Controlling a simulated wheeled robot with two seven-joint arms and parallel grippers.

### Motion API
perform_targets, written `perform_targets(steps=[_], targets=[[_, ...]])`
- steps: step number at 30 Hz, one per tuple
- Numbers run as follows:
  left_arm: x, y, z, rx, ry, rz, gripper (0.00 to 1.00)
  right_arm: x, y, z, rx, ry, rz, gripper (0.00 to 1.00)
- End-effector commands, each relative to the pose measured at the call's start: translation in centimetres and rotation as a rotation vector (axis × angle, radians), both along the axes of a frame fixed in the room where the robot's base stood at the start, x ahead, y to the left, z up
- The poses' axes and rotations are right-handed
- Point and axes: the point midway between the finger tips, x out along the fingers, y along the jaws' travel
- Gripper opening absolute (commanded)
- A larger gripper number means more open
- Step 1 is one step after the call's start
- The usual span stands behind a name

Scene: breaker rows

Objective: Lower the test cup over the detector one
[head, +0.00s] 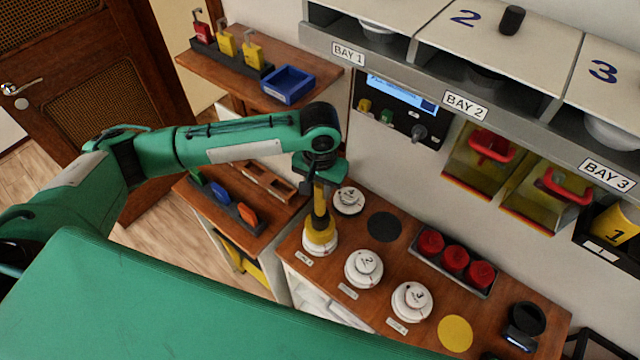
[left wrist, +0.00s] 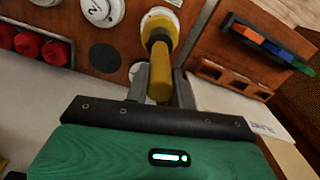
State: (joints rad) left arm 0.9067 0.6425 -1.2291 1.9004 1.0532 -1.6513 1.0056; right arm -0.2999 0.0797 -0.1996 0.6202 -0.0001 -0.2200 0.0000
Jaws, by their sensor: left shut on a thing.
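The yellow test cup (head: 320,238) is upright on its long yellow handle, at the near left of the wooden counter. My left gripper (head: 319,184) is shut on the upper part of the handle. The cup is at a white round detector base (head: 319,250), whose rim shows below it; the cup hides most of that detector. I cannot tell whether the cup touches it. In the left wrist view the handle (left wrist: 160,75) stands between the fingers, with the cup (left wrist: 160,25) beyond. Detectors two (head: 366,264) and three (head: 411,298) stand to its right. My right gripper is out of view.
Another white detector (head: 348,200) sits just behind the cup. A black disc (head: 384,226), a tray of red cups (head: 455,260), a yellow disc (head: 455,333) and a black device (head: 524,322) are on the counter. A shelf with a blue bin (head: 288,85) is behind my arm.

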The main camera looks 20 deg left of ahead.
Motion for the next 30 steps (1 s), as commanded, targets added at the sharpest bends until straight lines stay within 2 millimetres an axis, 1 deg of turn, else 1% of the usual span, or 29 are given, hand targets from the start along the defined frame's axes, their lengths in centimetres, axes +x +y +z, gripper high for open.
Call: perform_targets(steps=[21, 22, 25, 26, 30], targets=[[0.0, 0.0, -1.7, 0.000, -0.001, 0.000, 0.00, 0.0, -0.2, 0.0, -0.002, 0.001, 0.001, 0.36], [0.0, 0.0, -1.7, 0.000, -0.001, 0.000, 0.26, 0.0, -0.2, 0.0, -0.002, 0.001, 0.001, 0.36], [0.0, 0.0, -1.7, 0.000, -0.001, 0.000, 0.46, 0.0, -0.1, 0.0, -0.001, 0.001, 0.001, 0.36], [0.0, 0.0, -1.7, 0.000, -0.001, 0.000, 0.50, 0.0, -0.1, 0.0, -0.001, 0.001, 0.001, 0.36], [0.0, 0.0, -1.7, 0.000, -0.001, 0.000, 0.50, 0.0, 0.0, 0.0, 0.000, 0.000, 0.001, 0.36]])
